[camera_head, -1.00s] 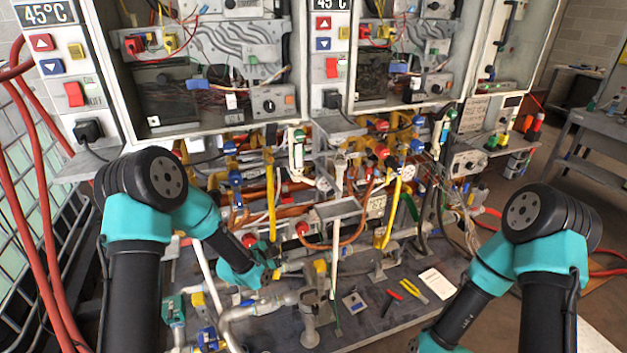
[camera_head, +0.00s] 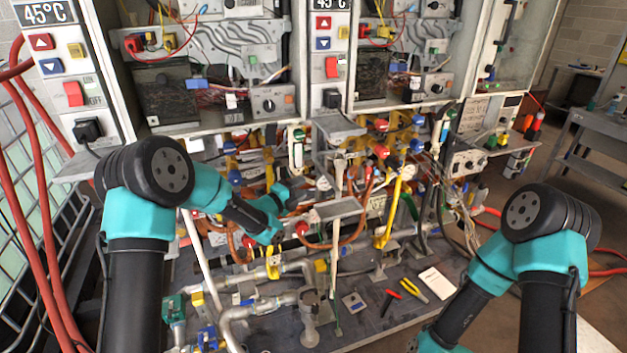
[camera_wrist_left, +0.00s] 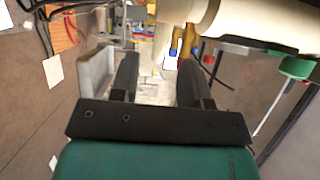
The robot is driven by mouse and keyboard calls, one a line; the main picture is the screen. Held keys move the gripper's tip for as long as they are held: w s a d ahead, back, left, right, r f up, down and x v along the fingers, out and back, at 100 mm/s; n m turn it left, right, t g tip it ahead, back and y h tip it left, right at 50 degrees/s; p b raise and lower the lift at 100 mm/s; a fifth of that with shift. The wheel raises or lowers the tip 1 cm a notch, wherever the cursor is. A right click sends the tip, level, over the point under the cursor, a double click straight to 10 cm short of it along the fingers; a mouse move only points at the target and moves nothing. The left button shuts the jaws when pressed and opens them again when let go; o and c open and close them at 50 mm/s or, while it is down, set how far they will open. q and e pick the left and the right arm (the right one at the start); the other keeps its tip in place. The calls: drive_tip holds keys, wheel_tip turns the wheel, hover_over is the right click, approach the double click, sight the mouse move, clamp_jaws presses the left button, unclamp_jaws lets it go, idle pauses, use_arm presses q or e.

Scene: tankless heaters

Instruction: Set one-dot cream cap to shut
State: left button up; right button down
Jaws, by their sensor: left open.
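My left gripper (camera_head: 296,197) is among the pipes and valves below the heaters, left of centre in the head view. In the left wrist view its two dark fingers (camera_wrist_left: 156,78) are apart, with no object clearly held between them. A large cream cylinder (camera_wrist_left: 262,22) crosses the top right of the wrist view, close beyond the fingers. I cannot tell whether it is the one-dot cream cap, and no dot can be made out. A narrower cream upright (camera_wrist_left: 163,35) shows beyond the finger gap. My right gripper is below the head view's lower edge.
Yellow pipes (camera_head: 388,225), copper pipes and coloured valve knobs crowd around the left gripper. A grey bracket plate (camera_head: 336,210) stands just right of it. Red-handled and yellow pliers (camera_head: 414,290) and a white card (camera_head: 437,282) lie on the bench's front right.

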use_arm(q)
drive_tip(key=x, duration=0.6)
drive_tip(key=shift+w+d, duration=0.15)
drive_tip(key=shift+w, duration=0.1)
clamp_jaws()
idle(0.3)
